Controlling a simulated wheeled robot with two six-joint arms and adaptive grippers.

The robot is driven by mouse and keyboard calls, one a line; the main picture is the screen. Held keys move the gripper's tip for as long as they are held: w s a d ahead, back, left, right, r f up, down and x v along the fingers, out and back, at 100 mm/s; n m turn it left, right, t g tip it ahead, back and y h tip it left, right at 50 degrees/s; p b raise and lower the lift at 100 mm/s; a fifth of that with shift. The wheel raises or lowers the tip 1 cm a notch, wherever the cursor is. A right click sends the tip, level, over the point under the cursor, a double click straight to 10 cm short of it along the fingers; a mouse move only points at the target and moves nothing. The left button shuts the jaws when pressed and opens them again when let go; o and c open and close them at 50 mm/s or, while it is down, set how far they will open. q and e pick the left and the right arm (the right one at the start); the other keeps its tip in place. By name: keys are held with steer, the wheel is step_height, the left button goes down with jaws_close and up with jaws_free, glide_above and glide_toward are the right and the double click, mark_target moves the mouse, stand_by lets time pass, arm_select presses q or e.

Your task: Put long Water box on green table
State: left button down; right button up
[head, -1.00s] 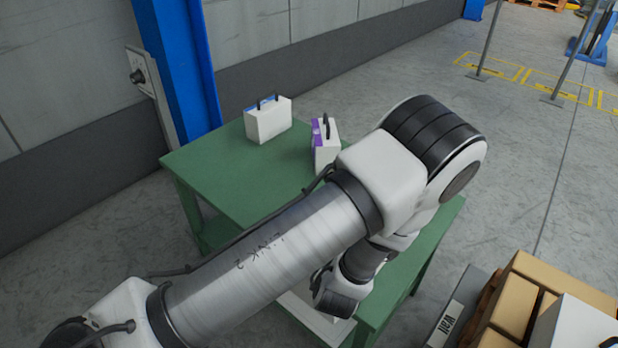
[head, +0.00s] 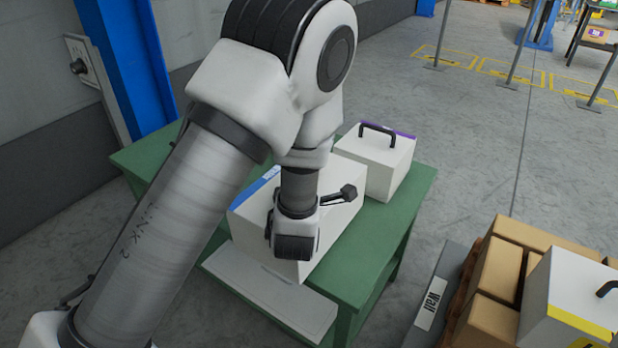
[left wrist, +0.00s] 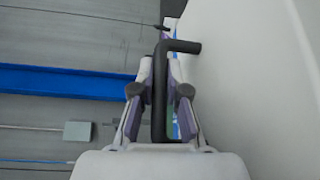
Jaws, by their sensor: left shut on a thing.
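A long white box with a blue stripe (head: 257,197) is over the green table (head: 372,240) in the head view, partly hidden by my left arm. I cannot read its label or tell if it touches the tabletop. My left gripper (head: 294,240) is above this box. In the left wrist view, my left gripper (left wrist: 158,95) is shut on its black handle (left wrist: 160,90), and the white box side (left wrist: 250,70) fills the right. A white box with a purple stripe and black handle (head: 376,165) stands right behind it. My right gripper is not in view.
Brown cartons (head: 497,283) and a white box with a yellow stripe (head: 578,300) stand at lower right, beside a grey block labelled "Wall" (head: 432,300). A blue column (head: 120,60) rises behind the table at left. The table's right front corner looks bare.

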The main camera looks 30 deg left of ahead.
arm_select(q)
steer(key=w+a, duration=0.2)
steer(key=w+a+p, duration=0.1)
steer(key=w+a, duration=0.1)
steer(key=a, duration=0.1)
steer(key=w+a, duration=0.2)
steer(key=a, duration=0.1)
steer(key=shift+a+f, duration=0.1)
steer(key=shift+f, duration=0.3)
step_height(320, 180, down, 4)
steer(key=shift+w+r+b, duration=0.1)
steer(key=shift+b, duration=0.8)
steer(key=shift+r, duration=0.15)
steer(key=c, duration=1.4)
jaws_free()
steer(key=shift+f, duration=0.2)
steer(key=shift+o, duration=1)
steer(key=shift+r, duration=0.1)
